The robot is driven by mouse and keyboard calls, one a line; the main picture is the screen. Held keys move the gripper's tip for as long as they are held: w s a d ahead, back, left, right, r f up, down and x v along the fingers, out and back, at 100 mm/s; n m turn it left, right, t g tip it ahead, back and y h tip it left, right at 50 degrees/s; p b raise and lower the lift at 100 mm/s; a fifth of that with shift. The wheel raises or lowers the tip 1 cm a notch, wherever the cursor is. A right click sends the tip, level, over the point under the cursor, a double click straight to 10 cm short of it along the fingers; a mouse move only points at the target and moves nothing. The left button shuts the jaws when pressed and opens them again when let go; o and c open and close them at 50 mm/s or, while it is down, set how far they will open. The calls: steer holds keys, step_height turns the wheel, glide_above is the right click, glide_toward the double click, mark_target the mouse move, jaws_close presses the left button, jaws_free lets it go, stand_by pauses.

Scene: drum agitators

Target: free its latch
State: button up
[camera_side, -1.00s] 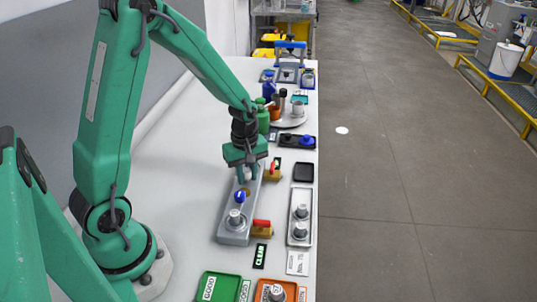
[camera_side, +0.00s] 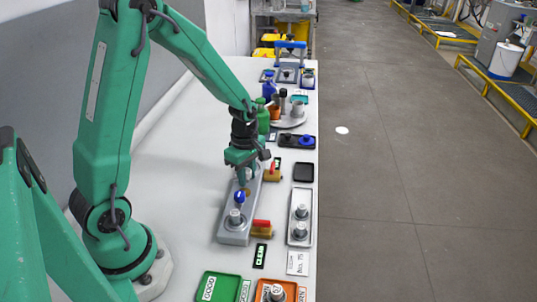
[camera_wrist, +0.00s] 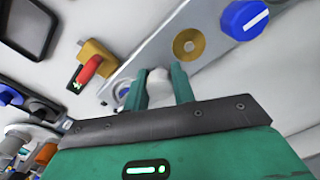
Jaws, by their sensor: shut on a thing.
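A long grey fixture (camera_side: 235,232) lies on the white bench and also shows in the wrist view (camera_wrist: 215,58). My gripper (camera_side: 243,180) is over its far end, pointing down. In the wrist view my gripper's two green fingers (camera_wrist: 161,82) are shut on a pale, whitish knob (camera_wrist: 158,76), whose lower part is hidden. The blue knob shows in the side view too (camera_side: 239,197). Which part is the latch I cannot tell.
A brass block with a red handle (camera_wrist: 88,68) sits close beside the fixture's far end; another red handle (camera_side: 262,223) is at its near end. A grey tray with metal parts (camera_side: 300,215) and a black tray (camera_side: 303,172) stand right. Bench left of the fixture is clear.

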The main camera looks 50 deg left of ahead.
mark_target(247, 170)
steer(key=o, duration=0.8)
steer(key=shift+w, duration=0.1)
steer(key=shift+r, duration=0.1)
steer(key=shift+w+a+r, duration=0.1)
steer(key=shift+w+r, duration=0.05)
steer(key=shift+r, duration=0.3)
steer(key=shift+s+r, duration=0.2)
steer(key=shift+r, duration=2.3)
